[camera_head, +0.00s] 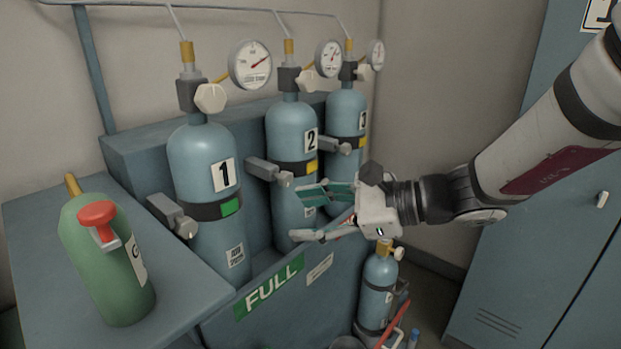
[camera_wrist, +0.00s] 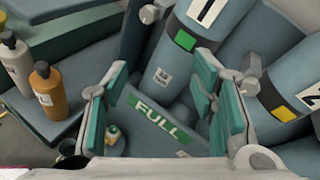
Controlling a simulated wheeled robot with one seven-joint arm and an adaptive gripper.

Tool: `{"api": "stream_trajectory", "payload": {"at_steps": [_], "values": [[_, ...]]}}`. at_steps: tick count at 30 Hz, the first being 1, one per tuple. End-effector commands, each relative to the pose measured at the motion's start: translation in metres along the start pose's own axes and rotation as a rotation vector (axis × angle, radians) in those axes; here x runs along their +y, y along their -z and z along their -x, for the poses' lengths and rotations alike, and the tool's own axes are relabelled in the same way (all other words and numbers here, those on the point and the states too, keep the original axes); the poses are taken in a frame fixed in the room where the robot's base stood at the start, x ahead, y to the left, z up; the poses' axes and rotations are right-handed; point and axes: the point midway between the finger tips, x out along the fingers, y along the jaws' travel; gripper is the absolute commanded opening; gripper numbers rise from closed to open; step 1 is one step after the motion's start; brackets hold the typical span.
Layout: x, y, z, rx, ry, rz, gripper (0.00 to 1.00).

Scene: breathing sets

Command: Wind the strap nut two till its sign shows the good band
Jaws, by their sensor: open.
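Cylinder two (camera_head: 290,130) stands in the middle of three blue cylinders, held by a dark strap. Strap nut two (camera_head: 286,179) is a grey knob at the end of a grey clamp on its left; it also shows in the wrist view (camera_wrist: 250,87), right of the fingers. Strap two's sign (camera_head: 312,166) is yellow, also in the wrist view (camera_wrist: 284,113). My gripper (camera_head: 308,213) is open, with green-padded fingers in front of cylinder two, below and right of the nut. Nothing is between the fingers (camera_wrist: 165,106); the nut is outside them.
Cylinder one (camera_head: 204,160) has a green sign (camera_head: 231,207) and its own nut (camera_head: 187,228). Cylinder three (camera_head: 347,105) shows a yellow sign. A green bottle (camera_head: 105,260) stands on the left shelf. A FULL label (camera_head: 270,288) marks the rack front. Gauges (camera_head: 250,65) hang above.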

Motion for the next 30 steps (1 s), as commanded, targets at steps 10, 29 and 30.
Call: {"api": "stream_trajectory", "payload": {"at_steps": [10,29,30], "values": [[-0.11,0.098,-0.017,-0.243,0.385,-0.538,0.52],[-0.158,0.098,-0.086,-0.27,0.428,-0.59,0.52],[-0.162,0.097,-0.093,-0.271,0.429,-0.59,0.52]]}}
